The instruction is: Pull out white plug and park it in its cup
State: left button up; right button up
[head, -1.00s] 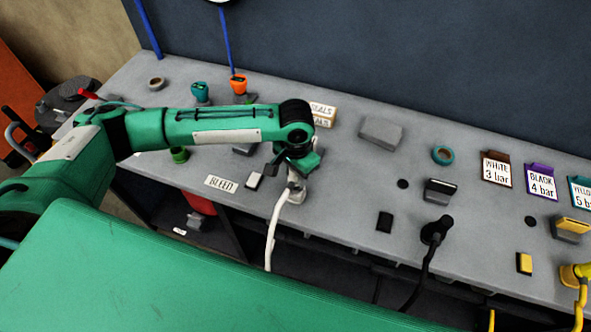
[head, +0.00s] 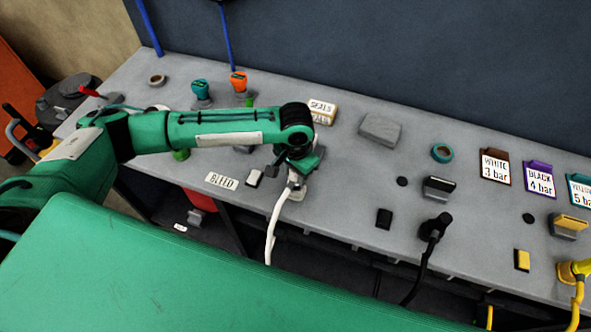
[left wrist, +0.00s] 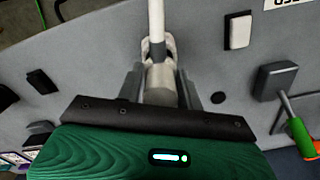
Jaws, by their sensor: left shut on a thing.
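The white plug (head: 296,187), with its white cable (head: 270,237) hanging over the bench's front edge, is at the front of the grey bench. My left gripper (head: 298,172) is shut on the plug from above. In the left wrist view the plug body (left wrist: 160,82) sits between the two grey fingers of the left gripper (left wrist: 160,88), its cable (left wrist: 156,20) running up the picture. I cannot tell whether the plug is still seated. The plug's cup cannot be made out; my gripper and wrist cover the bench behind the plug. My right gripper is not in view.
A white block (head: 254,178) and the BLEED label (head: 222,181) lie left of the plug. The SEALS box (head: 322,110) and a grey block (head: 380,130) stand behind.

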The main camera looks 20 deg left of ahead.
pick_arm(q)
jog(key=shift+f, duration=1.15)
dwell(0.4)
jog(key=o, duration=1)
jog(key=shift+o, duration=0.2)
jog(key=shift+r, duration=0.1)
notch_tip(320, 180, up, 13)
jog(key=b, duration=0.3)
jog(key=shift+d+b, duration=0.1)
jog(key=shift+b, duration=0.2)
jog(key=shift+r, duration=0.35)
